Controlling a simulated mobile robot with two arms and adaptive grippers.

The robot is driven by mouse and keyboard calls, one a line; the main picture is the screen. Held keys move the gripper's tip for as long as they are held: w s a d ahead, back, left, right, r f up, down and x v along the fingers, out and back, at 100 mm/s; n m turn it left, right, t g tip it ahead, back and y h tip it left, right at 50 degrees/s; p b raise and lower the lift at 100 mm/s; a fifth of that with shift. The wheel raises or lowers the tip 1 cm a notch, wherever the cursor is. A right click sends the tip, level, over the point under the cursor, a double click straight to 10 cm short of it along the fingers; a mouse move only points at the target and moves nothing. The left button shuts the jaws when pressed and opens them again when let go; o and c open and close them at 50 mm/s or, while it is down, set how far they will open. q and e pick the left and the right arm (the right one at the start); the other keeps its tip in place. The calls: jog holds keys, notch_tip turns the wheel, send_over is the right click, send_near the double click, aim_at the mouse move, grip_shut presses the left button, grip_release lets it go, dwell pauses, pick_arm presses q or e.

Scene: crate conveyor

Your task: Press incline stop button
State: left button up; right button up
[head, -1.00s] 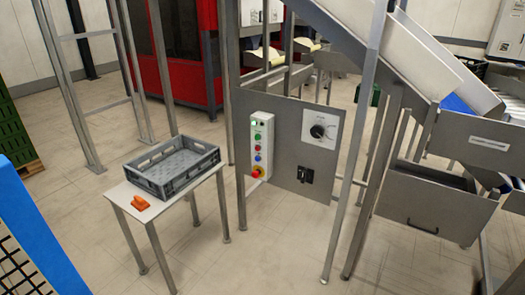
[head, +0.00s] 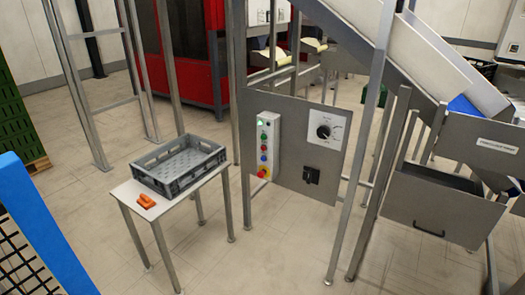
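A white button box (head: 273,135) is mounted on the left part of a grey metal panel (head: 298,178). A red mushroom button on yellow (head: 262,173) is at the bottom. The labels are too small to read, so I cannot tell which is the incline stop button. Neither of my grippers is in view.
A blue-framed fence (head: 45,228) stands front left. Floor before the panel is clear.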

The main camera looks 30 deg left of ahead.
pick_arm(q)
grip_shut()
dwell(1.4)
